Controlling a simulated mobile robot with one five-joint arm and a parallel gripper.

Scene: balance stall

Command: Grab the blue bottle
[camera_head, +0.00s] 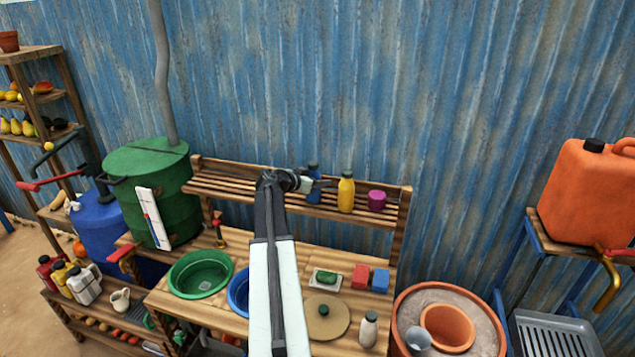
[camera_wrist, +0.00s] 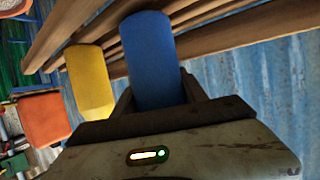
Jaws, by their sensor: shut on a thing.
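The blue bottle (camera_head: 314,190) stands upright on the slatted wooden shelf, just left of a yellow bottle (camera_head: 346,193). My gripper (camera_head: 318,184) reaches it from the left in the head view. In the wrist view the blue bottle (camera_wrist: 152,62) sits between the two dark fingers of my gripper (camera_wrist: 160,98), which are shut on it. The yellow bottle (camera_wrist: 89,80) is beside it there, apart from the fingers.
A magenta cup (camera_head: 377,200) stands right of the yellow bottle on the shelf (camera_head: 235,187). Below, the bench holds a green basin (camera_head: 199,274), a red block (camera_head: 361,276), a blue block (camera_head: 380,280) and a white bottle (camera_head: 369,329). A corrugated wall (camera_head: 430,90) stands close behind.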

